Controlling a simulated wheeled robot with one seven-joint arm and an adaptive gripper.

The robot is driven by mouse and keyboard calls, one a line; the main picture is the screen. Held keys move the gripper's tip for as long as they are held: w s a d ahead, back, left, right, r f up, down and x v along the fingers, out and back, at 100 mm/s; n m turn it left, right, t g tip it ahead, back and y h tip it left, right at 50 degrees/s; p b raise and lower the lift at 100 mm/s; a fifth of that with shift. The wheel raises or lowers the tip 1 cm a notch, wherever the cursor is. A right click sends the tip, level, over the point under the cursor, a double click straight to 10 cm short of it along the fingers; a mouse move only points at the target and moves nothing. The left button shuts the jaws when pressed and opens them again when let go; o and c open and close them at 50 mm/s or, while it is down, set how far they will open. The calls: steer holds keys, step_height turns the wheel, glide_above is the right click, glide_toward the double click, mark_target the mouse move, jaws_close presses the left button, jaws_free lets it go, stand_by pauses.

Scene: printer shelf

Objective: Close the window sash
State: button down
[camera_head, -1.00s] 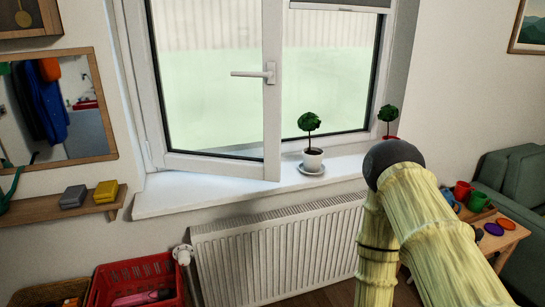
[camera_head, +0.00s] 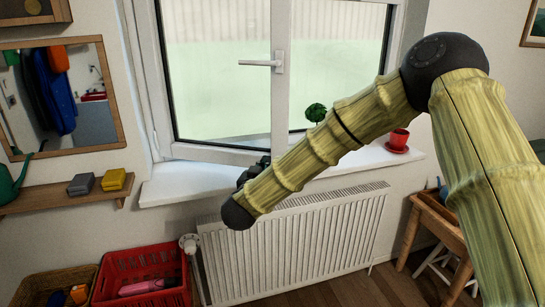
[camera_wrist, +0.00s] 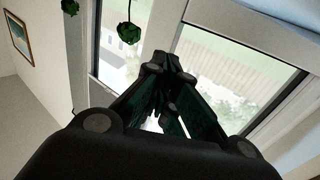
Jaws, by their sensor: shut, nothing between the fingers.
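The white-framed window sash (camera_head: 281,110) hangs on the left side of the window and stands ajar into the room. Its white handle (camera_head: 262,63) points left. My dark gripper (camera_head: 262,164) is shut and empty at the sash's lower right corner, above the sill. The arm partly hides it, and I cannot tell if it touches the sash. In the wrist view the closed fingertips (camera_wrist: 166,62) point toward the white upright of the sash (camera_wrist: 160,30), with glass on both sides.
The sill (camera_head: 190,183) holds a small potted tree (camera_head: 316,112), its pot hidden by my arm, and a red pot (camera_head: 398,139) on a saucer. A radiator (camera_head: 300,245) is below. A red crate (camera_head: 140,270) stands lower left; a wooden table (camera_head: 436,225) stands right.

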mark_target(278, 145)
steer(key=p+x, duration=0.3)
steer(key=x, duration=1)
steer(key=shift+w, duration=0.35)
